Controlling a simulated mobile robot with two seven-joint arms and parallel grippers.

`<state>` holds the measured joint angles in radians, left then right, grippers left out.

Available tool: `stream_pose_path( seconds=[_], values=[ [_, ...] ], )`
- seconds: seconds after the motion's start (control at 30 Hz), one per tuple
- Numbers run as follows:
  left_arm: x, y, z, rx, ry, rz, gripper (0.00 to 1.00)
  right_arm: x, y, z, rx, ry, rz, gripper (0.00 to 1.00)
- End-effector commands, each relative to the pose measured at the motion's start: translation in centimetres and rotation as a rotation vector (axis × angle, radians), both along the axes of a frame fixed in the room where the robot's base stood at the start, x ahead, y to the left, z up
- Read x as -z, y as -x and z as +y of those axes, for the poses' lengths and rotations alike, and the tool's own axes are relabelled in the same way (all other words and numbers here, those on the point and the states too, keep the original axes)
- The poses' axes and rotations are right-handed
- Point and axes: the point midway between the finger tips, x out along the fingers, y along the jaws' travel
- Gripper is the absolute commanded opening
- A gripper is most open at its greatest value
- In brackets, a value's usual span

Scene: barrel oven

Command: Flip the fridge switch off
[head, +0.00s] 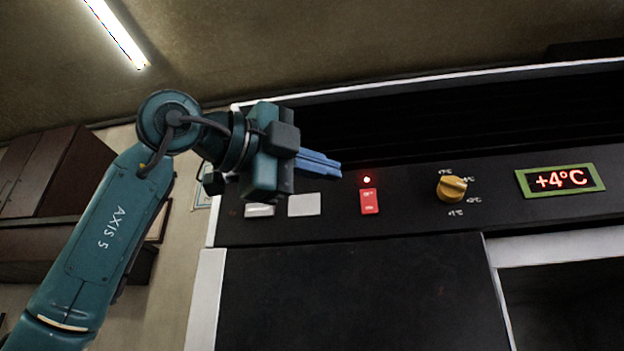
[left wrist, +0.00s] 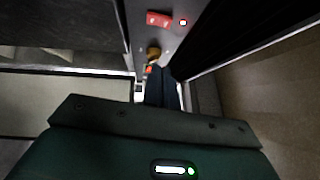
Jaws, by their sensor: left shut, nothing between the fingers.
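The fridge switch (head: 369,201) is a red rocker on the black control panel in the head view, with a lit red lamp (head: 367,180) just above it. The red switch also shows near the top of the left wrist view (left wrist: 158,19), with the lit lamp (left wrist: 183,21) beside it. My left gripper (head: 338,168) comes in from the left with its blue fingers shut and empty. In the head view its fingertips are up and left of the switch, apart from it. My right gripper is not in view.
Right of the switch are a yellow knob (head: 452,188) with temperature marks and a green-framed display (head: 561,180) reading +4°C. Two pale plates (head: 304,205) sit left of the switch. A dark slatted recess (head: 450,118) lies above the panel. Brown cabinets (head: 62,180) stand at the left.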

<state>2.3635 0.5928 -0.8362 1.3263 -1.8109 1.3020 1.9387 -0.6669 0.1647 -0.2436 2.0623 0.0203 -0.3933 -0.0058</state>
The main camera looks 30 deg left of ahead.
Motion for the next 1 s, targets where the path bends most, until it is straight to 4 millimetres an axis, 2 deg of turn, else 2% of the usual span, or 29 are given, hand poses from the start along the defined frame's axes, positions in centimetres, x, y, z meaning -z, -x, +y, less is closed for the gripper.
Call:
stream_pose_path(
  seconds=[0.1, 0.27, 0.5, 0.7, 1.0],
  values=[
    [-0.6, -2.5, -1.5, 0.002, -0.002, 0.004, 0.0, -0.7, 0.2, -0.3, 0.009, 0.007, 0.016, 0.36],
    [-0.9, -5.4, -3.1, 0.002, -0.002, 0.003, 0.0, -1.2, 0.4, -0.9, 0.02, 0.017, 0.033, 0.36],
    [-1.2, -8.5, -2.1, -0.001, 0.001, 0.003, 0.0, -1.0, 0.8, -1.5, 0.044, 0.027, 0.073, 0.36],
    [-1.0, -9.2, -1.9, 0.0, 0.001, 0.0, 0.0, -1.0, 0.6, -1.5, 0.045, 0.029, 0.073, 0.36],
    [-1.0, -9.1, -1.8, 0.0, 0.001, 0.0, 0.0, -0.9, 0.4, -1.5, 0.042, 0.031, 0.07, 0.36]
  ],
)
